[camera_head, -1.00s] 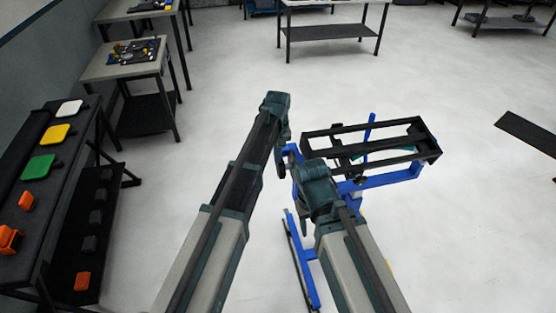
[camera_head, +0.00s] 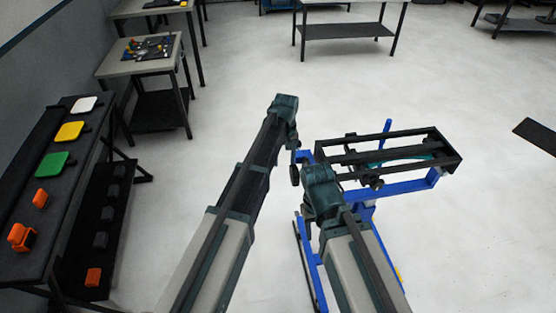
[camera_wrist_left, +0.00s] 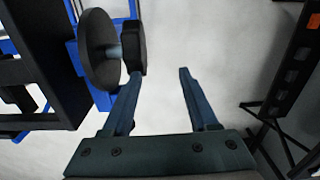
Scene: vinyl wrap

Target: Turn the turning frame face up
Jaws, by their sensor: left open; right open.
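The turning frame (camera_head: 448,150) is a long black rectangular frame on a blue stand (camera_head: 405,187), right of centre in the head view. A teal piece shows between its bars, and I cannot tell which face is up. My left gripper (camera_head: 295,165) is at the frame's left end. In the left wrist view my left gripper (camera_wrist_left: 160,75) is open with nothing between its fingers. A round black knob (camera_wrist_left: 98,50) is just beyond its left finger; I cannot tell whether they touch. My right gripper (camera_head: 322,188) is in front of the frame's near left corner, its fingers mostly hidden.
A dark bench (camera_head: 22,190) on the left holds white, yellow, green and orange pieces. Tables (camera_head: 115,68) stand behind it, and another table (camera_head: 345,14) is at the back. A dark flat board (camera_head: 536,135) is at the right edge. The floor around the stand is clear.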

